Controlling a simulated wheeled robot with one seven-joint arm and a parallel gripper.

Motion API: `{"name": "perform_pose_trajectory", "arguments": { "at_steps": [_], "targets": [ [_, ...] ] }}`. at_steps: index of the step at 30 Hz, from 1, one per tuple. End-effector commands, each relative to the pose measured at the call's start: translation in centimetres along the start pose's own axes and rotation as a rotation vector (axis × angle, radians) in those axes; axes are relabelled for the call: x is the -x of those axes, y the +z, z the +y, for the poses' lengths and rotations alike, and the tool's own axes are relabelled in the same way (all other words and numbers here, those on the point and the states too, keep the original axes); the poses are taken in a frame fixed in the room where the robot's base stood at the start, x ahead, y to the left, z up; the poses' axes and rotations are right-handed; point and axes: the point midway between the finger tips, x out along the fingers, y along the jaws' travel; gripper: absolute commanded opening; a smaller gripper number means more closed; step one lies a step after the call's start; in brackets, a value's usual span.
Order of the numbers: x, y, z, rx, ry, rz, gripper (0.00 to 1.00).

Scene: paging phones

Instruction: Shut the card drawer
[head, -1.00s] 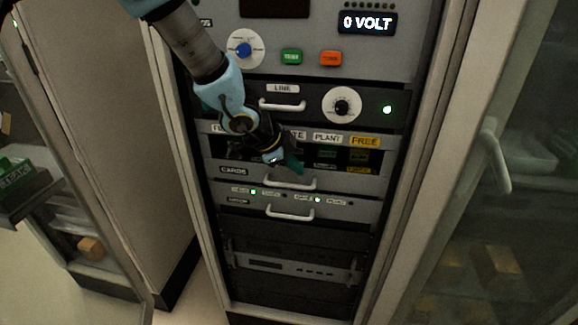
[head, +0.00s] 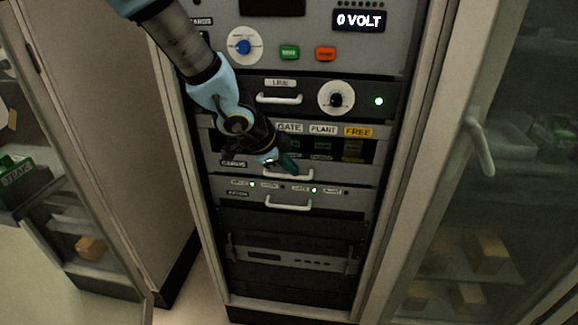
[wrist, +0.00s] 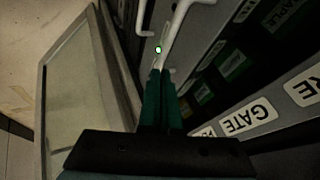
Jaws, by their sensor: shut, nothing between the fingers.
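The card drawer (head: 271,176) is the grey-fronted unit marked CARDS in the middle of the rack, with a white bar handle. Behind its front, a dark opening shows green and yellow card labels, so it looks pulled out; how far is hard to tell. My gripper (head: 290,166) is shut and empty, its teal fingers pointing down right at the handle and overlapping it. In the wrist view, the shut fingertips (wrist: 160,75) lie at the near end of a white handle (wrist: 174,36). I cannot tell whether they touch it.
Above is the LINE panel (head: 305,99) with a handle and a knob. Below is a panel with lights and another white handle (head: 289,203). A glass door (head: 500,230) stands at right and an open cabinet door (head: 60,170) at left.

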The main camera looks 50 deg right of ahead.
Motion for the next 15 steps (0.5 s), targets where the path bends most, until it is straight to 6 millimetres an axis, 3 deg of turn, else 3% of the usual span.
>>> {"name": "perform_pose_trajectory", "arguments": {
  "at_steps": [15],
  "targets": [
    [7.6,0.0,-0.3,0.003,-0.002,-0.003,0.00]
  ]
}}
